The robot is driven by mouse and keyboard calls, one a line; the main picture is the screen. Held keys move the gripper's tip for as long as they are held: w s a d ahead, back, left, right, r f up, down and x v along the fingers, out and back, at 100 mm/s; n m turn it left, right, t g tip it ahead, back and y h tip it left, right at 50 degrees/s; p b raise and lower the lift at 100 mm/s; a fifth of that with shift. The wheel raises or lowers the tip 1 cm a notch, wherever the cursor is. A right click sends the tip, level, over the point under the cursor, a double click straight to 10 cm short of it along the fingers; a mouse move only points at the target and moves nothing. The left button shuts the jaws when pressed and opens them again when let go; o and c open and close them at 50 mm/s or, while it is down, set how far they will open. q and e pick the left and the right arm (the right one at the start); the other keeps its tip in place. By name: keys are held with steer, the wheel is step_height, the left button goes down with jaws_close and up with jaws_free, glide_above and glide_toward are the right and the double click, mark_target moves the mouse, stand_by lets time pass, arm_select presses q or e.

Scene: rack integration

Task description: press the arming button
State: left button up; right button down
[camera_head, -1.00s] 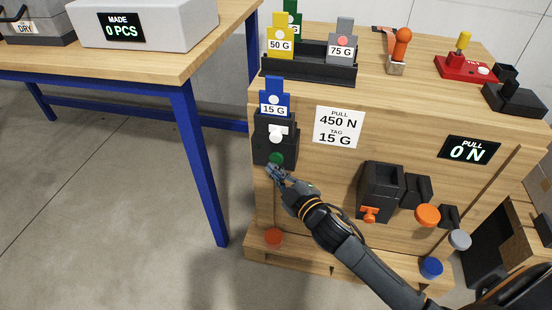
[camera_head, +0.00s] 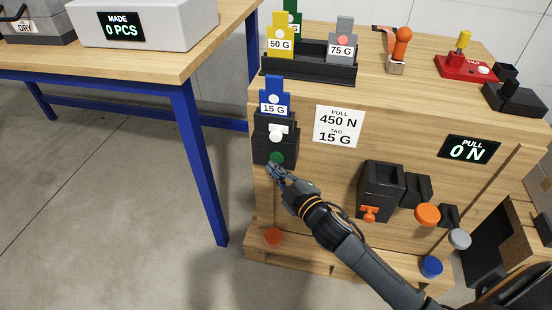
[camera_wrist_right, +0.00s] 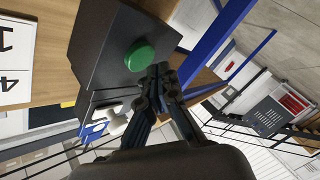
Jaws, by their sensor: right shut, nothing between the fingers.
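A green round button (camera_head: 277,158) sits low on the front of a black box (camera_head: 262,145) on the wooden cabinet's front face. In the right wrist view the green button (camera_wrist_right: 139,56) stands out from the black box, just left of my fingertips. My right gripper (camera_head: 272,170) is shut and empty, its tips just below the button. In the right wrist view the gripper (camera_wrist_right: 160,72) appears very close to the button's edge; I cannot tell whether they touch. My left gripper is not in view.
A blue 15 G tag (camera_head: 274,92) stands in the black box above a white knob (camera_head: 276,136). A black holder (camera_head: 382,190) with an orange knob (camera_head: 369,214) is right of my arm. A workbench (camera_head: 150,65) stands at left. The floor between is clear.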

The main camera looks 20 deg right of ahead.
steer(key=shift+w, duration=0.1)
stand_by(0.4)
steer(key=shift+w+d, duration=0.2)
steer(key=shift+w, duration=0.05)
steer(key=shift+w+d+p, duration=0.25)
steer(key=shift+w+p, duration=0.1)
stand_by(0.6)
stand_by(0.4)
steer(key=shift+s+a, duration=0.45)
steer(key=shift+s, duration=0.25)
steer(key=shift+p, duration=0.3)
